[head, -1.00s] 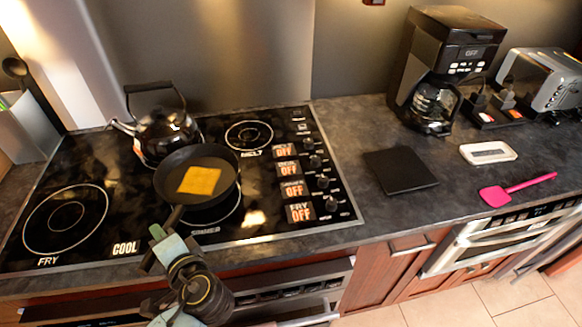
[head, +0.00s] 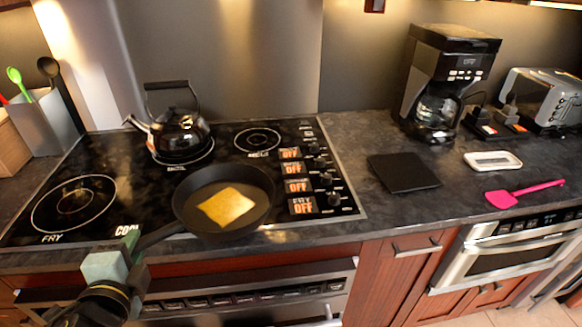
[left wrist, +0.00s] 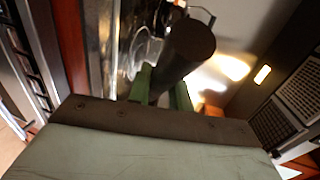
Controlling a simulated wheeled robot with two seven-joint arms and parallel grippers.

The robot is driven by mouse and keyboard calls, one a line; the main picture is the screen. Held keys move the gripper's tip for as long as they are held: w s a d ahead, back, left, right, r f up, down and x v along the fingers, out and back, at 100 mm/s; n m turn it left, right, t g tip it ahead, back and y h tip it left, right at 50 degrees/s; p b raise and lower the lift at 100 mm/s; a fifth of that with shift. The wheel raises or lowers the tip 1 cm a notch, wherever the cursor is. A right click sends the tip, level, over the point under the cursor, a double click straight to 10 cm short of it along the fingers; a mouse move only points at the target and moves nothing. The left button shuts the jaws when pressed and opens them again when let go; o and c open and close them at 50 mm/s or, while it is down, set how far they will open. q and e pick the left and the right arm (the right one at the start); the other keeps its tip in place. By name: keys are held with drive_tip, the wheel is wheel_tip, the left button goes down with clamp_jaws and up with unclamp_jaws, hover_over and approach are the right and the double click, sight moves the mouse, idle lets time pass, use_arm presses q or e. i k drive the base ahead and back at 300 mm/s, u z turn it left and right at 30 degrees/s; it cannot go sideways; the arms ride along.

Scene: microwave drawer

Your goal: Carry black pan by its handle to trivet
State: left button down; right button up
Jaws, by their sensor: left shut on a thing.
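The black pan (head: 222,176) shows over the front of the cooktop, with a square yellow-brown slice (head: 227,207) of food lying in it. Its handle (head: 156,237) points to the lower left. My left gripper (head: 128,246) is shut on the handle end, in front of the counter edge. In the left wrist view, the dark handle (left wrist: 187,48) sits between the green fingers (left wrist: 163,92). The pan looks lifted, but its height is unclear. The trivet (head: 403,172), a flat black square, lies on the counter to the right and is empty. My right gripper is not in view.
A kettle (head: 181,136) stands at the back left of the cooktop. Knobs (head: 330,180) line its right side. Behind the trivet is a coffee maker (head: 449,85). A white dish (head: 493,160) and a pink spatula (head: 523,193) lie to its right. Counter between cooktop and trivet is clear.

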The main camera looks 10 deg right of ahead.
sight(398, 188)
drive_tip(key=k, duration=0.65)
drive_tip(key=z, duration=2.15)
drive_tip(key=i, duration=1.75)
drive_tip(key=u, duration=2.7)
